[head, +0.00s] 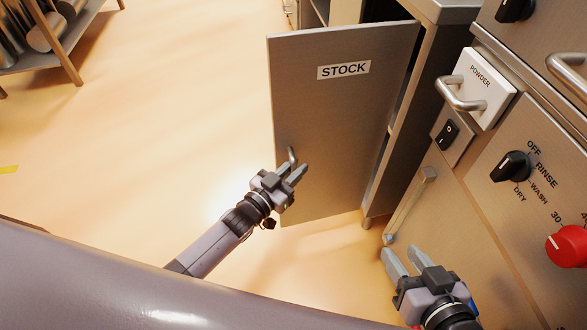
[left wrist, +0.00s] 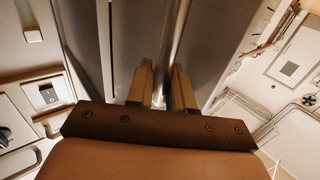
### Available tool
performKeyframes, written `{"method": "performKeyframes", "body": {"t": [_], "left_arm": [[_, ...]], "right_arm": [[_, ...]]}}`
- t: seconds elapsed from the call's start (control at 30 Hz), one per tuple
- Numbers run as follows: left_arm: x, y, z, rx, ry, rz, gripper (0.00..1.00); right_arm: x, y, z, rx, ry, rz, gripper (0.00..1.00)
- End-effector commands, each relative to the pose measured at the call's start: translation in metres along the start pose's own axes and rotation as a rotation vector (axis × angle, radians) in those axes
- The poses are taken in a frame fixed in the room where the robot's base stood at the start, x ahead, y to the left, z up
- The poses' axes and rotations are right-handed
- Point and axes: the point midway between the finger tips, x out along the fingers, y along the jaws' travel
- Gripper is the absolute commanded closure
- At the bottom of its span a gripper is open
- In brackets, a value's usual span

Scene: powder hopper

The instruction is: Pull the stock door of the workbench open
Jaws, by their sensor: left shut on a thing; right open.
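The grey metal stock door (head: 338,130), labelled STOCK, stands swung out from the workbench cabinet (head: 440,12), with a dark gap along its right side. Its small curved handle (head: 291,155) is near the door's lower left edge. My left gripper (head: 297,171) is shut on this handle, and its fingers partly hide it. My right gripper (head: 396,262) is open and empty, low in front of the machine panel.
The machine at right carries a white powder drawer (head: 484,88), a rocker switch (head: 447,134), a black knob (head: 511,167), a red button (head: 568,246) and a bar handle (head: 410,205) close to my right gripper. A rack (head: 62,45) stands far left. The floor (head: 180,110) left of the door is clear.

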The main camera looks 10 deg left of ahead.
Motion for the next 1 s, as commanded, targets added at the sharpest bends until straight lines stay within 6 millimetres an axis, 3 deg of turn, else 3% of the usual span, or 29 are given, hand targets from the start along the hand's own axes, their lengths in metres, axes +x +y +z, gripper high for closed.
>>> {"method": "performKeyframes", "body": {"t": [0.9,0.93,0.97,1.0], "left_arm": [[-0.0007,-0.001,0.0005,0.001,-0.001,-0.001,1.0],[-0.0007,-0.0011,0.0005,0.001,-0.001,-0.001,0.75],[-0.0008,-0.0011,0.0005,0.001,-0.001,-0.001,0.65],[-0.0008,-0.0011,0.0005,0.001,-0.001,-0.001,0.63]], "right_arm": [[-0.0004,0.0015,-0.0008,0.002,0.002,0.007,0.57],[-0.0004,0.0015,-0.0007,0.002,0.001,0.007,0.57],[-0.0004,0.0015,-0.0007,0.002,0.001,0.007,0.57],[-0.0004,0.0015,-0.0007,0.002,0.001,0.008,0.57]]}}
